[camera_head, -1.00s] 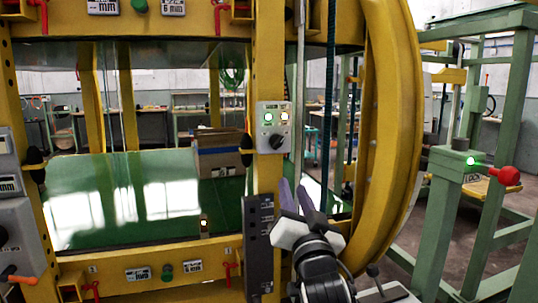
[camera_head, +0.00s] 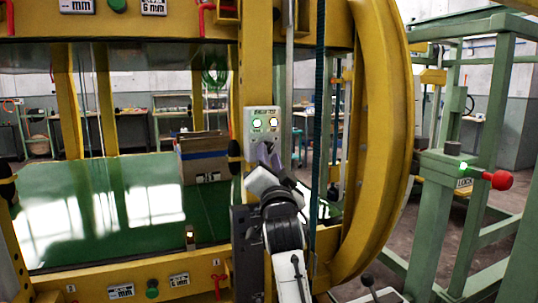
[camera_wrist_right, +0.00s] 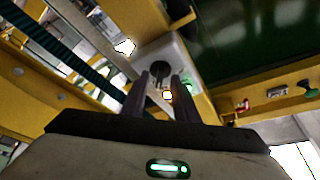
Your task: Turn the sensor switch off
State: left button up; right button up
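The sensor switch panel (camera_head: 248,125) is a light grey box on the yellow upright, with a lit green lamp (camera_head: 257,124) and a lit yellowish lamp (camera_head: 273,123) near its top. My right gripper (camera_head: 265,151) is in front of the panel's lower part and hides the knob in the head view. In the right wrist view, the black round knob (camera_wrist_right: 159,68) shows on the panel (camera_wrist_right: 182,56), just ahead of the fingertips. The right gripper (camera_wrist_right: 163,77) has its two fingers apart, with nothing between them. Contact with the knob cannot be told. My left gripper is not in view.
The yellow frame (camera_head: 365,130) curves close to the right of my right arm. A dark green rope (camera_head: 319,120) hangs beside it. A cardboard box (camera_head: 205,158) stands on the green plate (camera_head: 100,205) to the left. A green stand with a red knob (camera_head: 502,180) is at right.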

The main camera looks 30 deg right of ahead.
jog(key=shift+w+d+r, duration=0.15)
jog(key=shift+w+d, duration=0.1)
jog(key=shift+w, duration=0.15)
jog(key=shift+c, duration=0.4)
grip_shut()
